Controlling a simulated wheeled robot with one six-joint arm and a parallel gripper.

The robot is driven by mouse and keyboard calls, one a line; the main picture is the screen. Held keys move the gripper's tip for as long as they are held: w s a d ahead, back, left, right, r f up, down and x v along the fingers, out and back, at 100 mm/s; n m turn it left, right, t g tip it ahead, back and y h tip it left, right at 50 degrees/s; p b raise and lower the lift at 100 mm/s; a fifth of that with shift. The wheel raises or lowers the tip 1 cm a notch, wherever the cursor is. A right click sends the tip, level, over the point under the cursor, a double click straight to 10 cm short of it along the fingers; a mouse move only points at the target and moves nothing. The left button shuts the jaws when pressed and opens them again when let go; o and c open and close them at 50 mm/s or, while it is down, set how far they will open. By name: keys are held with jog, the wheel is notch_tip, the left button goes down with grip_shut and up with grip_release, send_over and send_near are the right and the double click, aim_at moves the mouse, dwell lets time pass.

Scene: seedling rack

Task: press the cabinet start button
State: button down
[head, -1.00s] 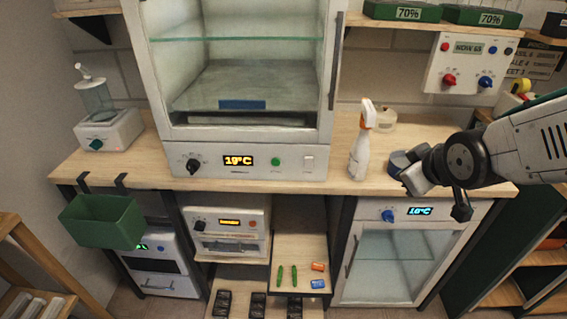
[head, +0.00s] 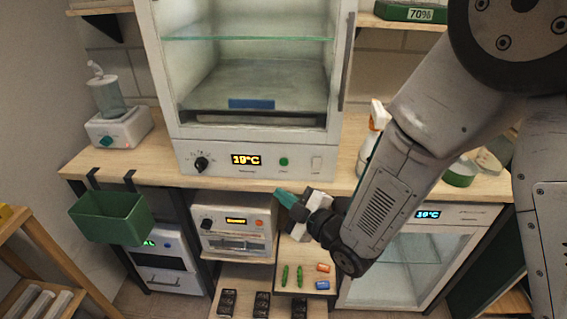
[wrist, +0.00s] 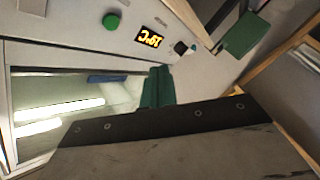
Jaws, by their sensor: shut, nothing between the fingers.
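The cabinet (head: 190,152) stands on the worktop, with a control panel along its lower front. The round green start button (head: 284,161) sits right of the amber display, which reads 19°C. The wrist view shows the same green button (wrist: 111,21) near its top edge, with the display (wrist: 150,37) beside it. My gripper (head: 284,196) is below the button in the head view, in front of the worktop edge. Its teal fingers are shut and empty, apart from the panel. They also show in the wrist view (wrist: 158,86).
The panel also carries a black dial (head: 201,164) and a pale switch (head: 316,164). A spray bottle (head: 372,140) stands on the worktop, partly behind my arm. A green bin (head: 112,216) hangs at the left. A smaller oven (head: 235,240) sits below.

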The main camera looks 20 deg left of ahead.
jog(key=shift+w+a, duration=0.35)
jog(key=shift+w, duration=1.1)
jog(key=shift+w+a, duration=0.3)
jog(key=shift+w, duration=1.1)
jog(key=shift+w+a, duration=0.35)
jog(key=shift+w, duration=1.1)
jog(key=shift+w, duration=0.1)
jog(key=shift+w+a, duration=0.1)
jog(key=shift+w, duration=0.2)
jog(key=shift+w+a, duration=0.1)
jog(key=shift+w, duration=0.25)
jog(key=shift+s, duration=0.1)
jog(key=shift+s+d, duration=0.2)
jog(key=shift+s, duration=0.45)
jog(key=shift+s+d, duration=0.2)
jog(key=shift+s, duration=0.6)
jog(key=shift+s+d, duration=0.2)
jog(key=shift+s, duration=0.65)
jog(key=shift+s+d, duration=0.2)
jog(key=shift+s, duration=0.6)
